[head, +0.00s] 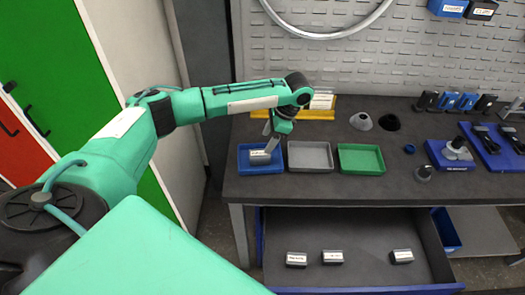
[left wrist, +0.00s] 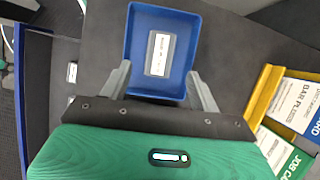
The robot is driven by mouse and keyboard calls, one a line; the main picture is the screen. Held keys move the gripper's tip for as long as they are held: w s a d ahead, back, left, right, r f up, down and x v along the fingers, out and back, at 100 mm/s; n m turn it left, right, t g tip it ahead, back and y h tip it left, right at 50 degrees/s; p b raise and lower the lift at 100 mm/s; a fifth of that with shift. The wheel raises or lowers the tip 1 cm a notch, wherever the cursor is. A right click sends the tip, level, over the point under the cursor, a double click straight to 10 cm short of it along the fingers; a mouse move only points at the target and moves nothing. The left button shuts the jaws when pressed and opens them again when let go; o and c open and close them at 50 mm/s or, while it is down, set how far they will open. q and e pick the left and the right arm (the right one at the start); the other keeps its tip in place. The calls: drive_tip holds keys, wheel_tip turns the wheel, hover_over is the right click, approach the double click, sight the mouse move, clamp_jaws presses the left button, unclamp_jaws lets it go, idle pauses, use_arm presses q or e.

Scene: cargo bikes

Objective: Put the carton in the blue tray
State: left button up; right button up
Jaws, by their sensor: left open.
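A small dark grey carton with a white label (head: 260,157) lies inside the blue tray (head: 243,167) at the left end of the bench. In the left wrist view the carton (left wrist: 159,54) rests in the middle of the blue tray (left wrist: 134,38). My left gripper (head: 270,143) is just above the tray, pointing down. Its fingers (left wrist: 158,70) are apart, with nothing held between them. They partly hide the carton in the head view. My right gripper is not in view.
A grey tray (head: 310,166) and a green tray (head: 361,170) stand to the right of the blue one. Several labelled boxes lie in the open drawer (head: 345,279) below. A yellow holder (head: 322,115) with cards stands behind the trays. The bench's front middle is clear.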

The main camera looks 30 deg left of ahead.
use_arm(q)
drive_tip(key=shift+b+v, duration=0.35)
drive_tip(key=shift+v, duration=1.8)
drive_tip(key=shift+f, duration=0.1)
